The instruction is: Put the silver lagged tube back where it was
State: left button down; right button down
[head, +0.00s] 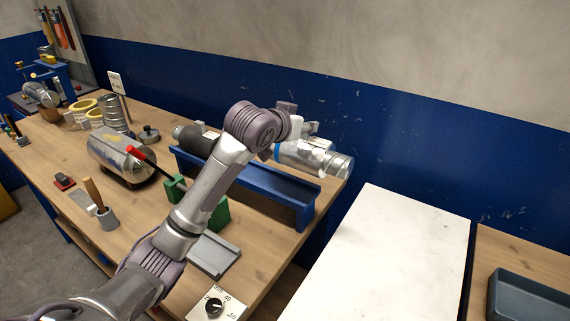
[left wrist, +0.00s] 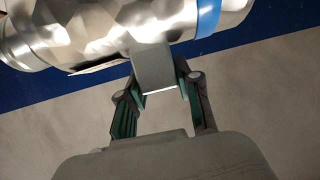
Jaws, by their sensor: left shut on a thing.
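The silver lagged tube (head: 316,158) has a crinkled shiny jacket and a blue band near its left end. My left gripper (head: 311,128) is shut on it from above and behind. In the left wrist view the tube (left wrist: 110,30) crosses the top, with the blue band at right. The left gripper (left wrist: 157,75) reaches up to it, with a grey block between the fingers against the tube. In the head view the tube appears over the right end of a long blue trough (head: 255,181). My arm hides part of the trough. My right gripper is not in view.
A dark sleeved tube (head: 196,138) lies by the trough's left part. A large metal cylinder (head: 118,152), a green stand (head: 219,212) and a grey tray (head: 214,254) stand on the wooden bench (head: 160,210). A bare white tabletop (head: 400,260) lies at right. The blue wall is close behind.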

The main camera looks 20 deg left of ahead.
aim_at(271, 146)
pick_arm(q)
jog(key=a+f+p, duration=0.1)
jog(key=a+f, duration=0.1)
jog(key=a, duration=0.1)
jog(key=w+a+f, duration=0.1)
jog(key=a, duration=0.2)
jog(key=w+a+f+p, duration=0.1)
jog(key=a+f, duration=0.1)
jog(key=a, duration=0.1)
jog(key=shift+a+f+p, duration=0.3)
jog(key=shift+a, duration=0.05)
jog(key=shift+a+f, duration=0.1)
jog(key=shift+f, duration=0.05)
notch_tip(271, 146, down, 3)
jog(key=shift+f+p, duration=0.15)
jog(key=shift+p, duration=0.6)
jog(key=shift+f, duration=0.3)
jog(key=shift+f, duration=0.15)
jog(key=c, duration=0.8)
grip_release()
